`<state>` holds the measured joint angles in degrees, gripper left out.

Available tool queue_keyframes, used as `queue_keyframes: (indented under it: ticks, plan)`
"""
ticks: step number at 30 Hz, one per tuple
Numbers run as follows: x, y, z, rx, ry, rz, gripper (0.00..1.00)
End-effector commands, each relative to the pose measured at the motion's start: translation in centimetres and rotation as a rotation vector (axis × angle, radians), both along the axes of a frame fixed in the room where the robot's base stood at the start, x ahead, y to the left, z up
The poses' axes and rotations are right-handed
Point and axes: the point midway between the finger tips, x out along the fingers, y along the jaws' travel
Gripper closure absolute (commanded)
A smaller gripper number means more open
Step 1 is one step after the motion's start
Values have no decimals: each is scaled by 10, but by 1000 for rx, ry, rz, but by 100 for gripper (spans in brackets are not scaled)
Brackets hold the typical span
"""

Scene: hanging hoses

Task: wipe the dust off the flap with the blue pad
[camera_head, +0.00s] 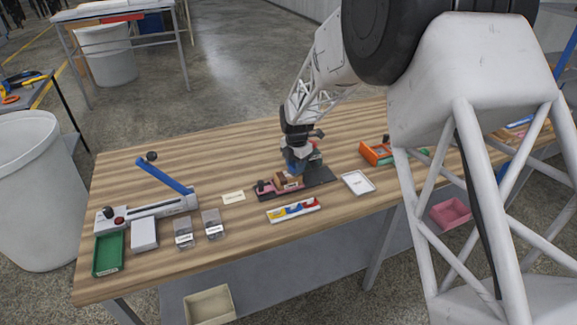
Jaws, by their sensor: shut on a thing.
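My gripper (297,158) is at the middle of the wooden table, low over a dark base plate (322,180). It is shut on a small blue thing, which I take for the blue pad (293,167), mostly hidden by the fingers. A pink and brown fixture (284,187) sits on the plate just below and in front of the fingers. The flap cannot be told apart for sure; it may be part of this fixture. Dust is too small to see, and whether the pad touches anything is unclear.
A white tray (357,182) and an orange box (374,153) lie to the right. A tray of coloured pieces (293,209) is in front. On the left stand a device with a raised blue lever (165,176), a green tray (108,254) and small boxes. The table's back left is clear.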

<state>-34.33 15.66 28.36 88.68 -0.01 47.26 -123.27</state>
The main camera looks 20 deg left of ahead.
Motion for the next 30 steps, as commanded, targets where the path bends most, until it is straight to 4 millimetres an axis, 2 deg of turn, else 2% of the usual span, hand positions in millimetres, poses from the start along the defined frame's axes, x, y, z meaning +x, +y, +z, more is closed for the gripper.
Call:
queue_keyframes:
  ticks: [1,27,29,30]
  plan:
    - [4,-4,3,0,0,-2,85]
    - [-54,53,-2,-1,2,0,85]
    - [-53,52,5,-1,0,-1,85]
    - [-52,53,18,1,-2,-1,85]
